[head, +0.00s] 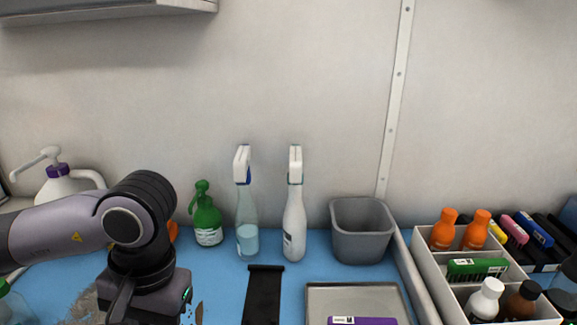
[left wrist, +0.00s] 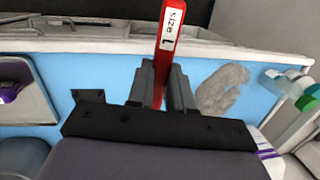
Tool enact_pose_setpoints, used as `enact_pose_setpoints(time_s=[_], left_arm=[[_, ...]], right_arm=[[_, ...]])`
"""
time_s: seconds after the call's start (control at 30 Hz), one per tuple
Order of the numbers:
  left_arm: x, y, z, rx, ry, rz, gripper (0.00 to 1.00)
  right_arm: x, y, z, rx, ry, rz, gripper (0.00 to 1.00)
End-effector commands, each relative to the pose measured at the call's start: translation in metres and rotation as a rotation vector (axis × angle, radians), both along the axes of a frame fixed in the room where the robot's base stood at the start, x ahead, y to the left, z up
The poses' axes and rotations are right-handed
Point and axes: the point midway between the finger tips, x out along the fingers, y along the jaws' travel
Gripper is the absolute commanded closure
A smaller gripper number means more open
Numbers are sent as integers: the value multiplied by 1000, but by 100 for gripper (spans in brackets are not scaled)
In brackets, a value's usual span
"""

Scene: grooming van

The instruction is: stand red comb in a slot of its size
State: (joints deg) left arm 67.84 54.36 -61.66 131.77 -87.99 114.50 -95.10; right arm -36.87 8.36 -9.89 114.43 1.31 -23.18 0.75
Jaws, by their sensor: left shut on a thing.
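The red comb (left wrist: 170,40) bears a white label reading "size L" and stands up between the fingers of my left gripper (left wrist: 162,88) in the left wrist view. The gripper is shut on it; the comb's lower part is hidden. In the head view my left gripper's body (head: 145,295) is over the left part of the blue mat, and the comb cannot be made out there. Black holders with yellow, pink and blue pieces (head: 535,229) are at the far right, partly cut off; their slot sizes cannot be read. My right gripper is not in view.
Green (head: 207,215), clear (head: 246,225) and white (head: 294,220) bottles stand at the back beside a grey bin (head: 361,230). A black strip (head: 263,297) lies on the blue mat. A metal tray (head: 350,291) holds a purple item. A white divided box (head: 425,270) holds bottles.

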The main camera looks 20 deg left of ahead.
Motion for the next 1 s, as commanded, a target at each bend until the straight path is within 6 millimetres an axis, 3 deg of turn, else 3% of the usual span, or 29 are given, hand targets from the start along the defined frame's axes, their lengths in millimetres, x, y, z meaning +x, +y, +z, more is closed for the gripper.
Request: enact_pose_setpoints(time_s=[0.23, 0.5, 0.7, 1.0], left_arm=[[48, -23, 17, 2, -3, -67, 100], [103, -33, 17, 3, -3, -141, 100], [121, -32, 16, 0, -3, -166, 100], [123, -32, 14, -1, -1, -172, 100]], right_arm=[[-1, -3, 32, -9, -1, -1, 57], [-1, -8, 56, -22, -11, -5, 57], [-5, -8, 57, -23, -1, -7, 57], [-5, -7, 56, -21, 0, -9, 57]])
